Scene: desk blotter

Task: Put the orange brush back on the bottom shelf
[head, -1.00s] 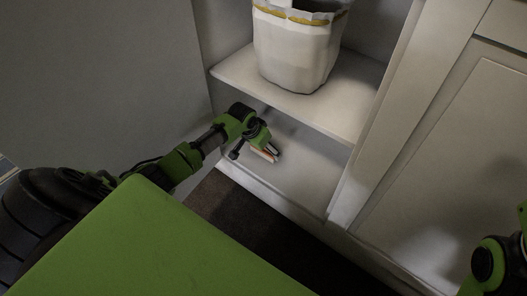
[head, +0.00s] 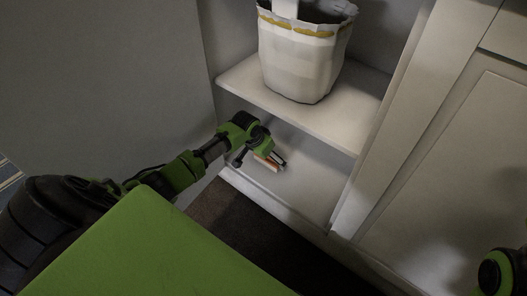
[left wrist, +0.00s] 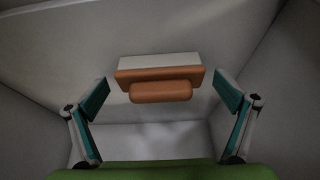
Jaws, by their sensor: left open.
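The orange brush (head: 268,163) with its pale bristle side is at the bottom shelf (head: 310,185) of the white cabinet, toward its left side. In the left wrist view the brush (left wrist: 160,91) shows its orange handle toward me and its pale strip behind. My left gripper (head: 262,160) is over the brush, partly hiding it in the head view. In the left wrist view its open fingers (left wrist: 160,80) stand on either side of the brush, with a gap on both sides. Whether the brush rests fully flat is hard to tell. My right gripper is not in view.
A white basket (head: 300,65) with a yellow band stands on the upper shelf (head: 330,125), just above my left gripper. The cabinet's left panel and right post (head: 382,130) bound the opening. The right part of the bottom shelf is clear.

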